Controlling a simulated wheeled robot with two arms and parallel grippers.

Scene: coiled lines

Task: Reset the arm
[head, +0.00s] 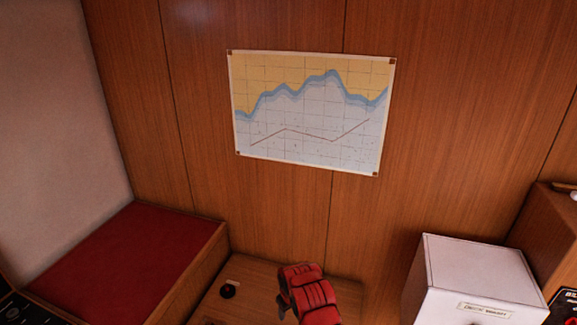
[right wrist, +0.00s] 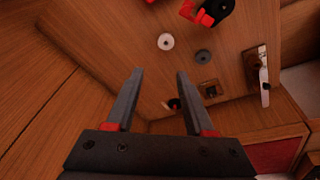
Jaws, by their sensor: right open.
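My right gripper shows red and black at the bottom middle of the head view (head: 303,290), in front of the panelled wall and over the wooden top. The right wrist view shows its two dark fingers apart (right wrist: 158,73), with nothing between them but the wooden surface beyond. I see nothing held. My left gripper is not in the head view.
A wooden top (head: 252,279) bears a dark round knob (head: 228,290). A red cushioned bench (head: 130,255) lies left, a white box (head: 475,268) right. A chart (head: 310,112) hangs behind. The wrist view shows a white ring (right wrist: 166,41) and a grey disc (right wrist: 203,57).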

